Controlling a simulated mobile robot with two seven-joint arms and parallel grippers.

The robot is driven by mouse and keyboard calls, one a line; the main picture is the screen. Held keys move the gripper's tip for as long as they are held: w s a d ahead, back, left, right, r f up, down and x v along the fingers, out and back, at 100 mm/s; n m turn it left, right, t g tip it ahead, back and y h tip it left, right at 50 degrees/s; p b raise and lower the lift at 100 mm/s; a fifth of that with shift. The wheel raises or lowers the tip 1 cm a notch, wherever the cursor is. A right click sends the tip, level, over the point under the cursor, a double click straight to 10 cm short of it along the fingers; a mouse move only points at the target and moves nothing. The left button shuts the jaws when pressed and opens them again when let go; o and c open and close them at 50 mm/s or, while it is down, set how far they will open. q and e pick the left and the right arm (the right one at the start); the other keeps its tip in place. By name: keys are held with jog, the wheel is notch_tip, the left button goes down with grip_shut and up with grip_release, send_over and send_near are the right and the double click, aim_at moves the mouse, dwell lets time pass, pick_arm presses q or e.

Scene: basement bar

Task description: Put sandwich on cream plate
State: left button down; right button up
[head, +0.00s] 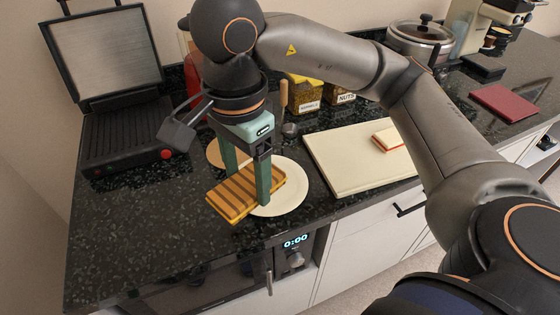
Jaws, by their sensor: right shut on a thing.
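My right gripper (248,183) points down and is shut on the sandwich (236,192), a grilled sandwich with dark stripes. The sandwich is over the left part of the cream plate (292,189) and sticks out past its left edge. I cannot tell whether the sandwich touches the plate. The plate lies near the front edge of the dark counter. My left gripper is not in view.
An open grill press (124,139) stands at the back left. A round wooden thing (214,154) lies behind the gripper. A cream board (352,177) with a pale block (387,138) lies to the right. Jars (308,96) and a pot (418,42) stand behind. The counter's front left is clear.

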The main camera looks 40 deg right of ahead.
jog(key=w+d+f, duration=0.3)
jog(key=d+f, duration=0.1)
jog(key=w+d+f, duration=0.3)
jog(key=w+d, duration=0.1)
jog(key=shift+w+d+f, duration=0.25)
jog(key=shift+w+f, duration=0.05)
jog(key=shift+f, duration=0.1)
jog(key=shift+w+d+f, duration=0.25)
jog(key=shift+d+f, duration=0.05)
jog(key=shift+f, duration=0.2)
jog(key=f, duration=0.3)
jog(key=shift+w+d+f, duration=0.1)
jog(key=shift+w+d, duration=0.05)
jog(key=shift+d, duration=0.05)
jog(key=shift+f, duration=0.15)
jog(key=shift+f, duration=0.1)
jog(key=shift+f, duration=0.15)
jog(key=o, duration=1.5)
jog(key=shift+o, duration=0.2)
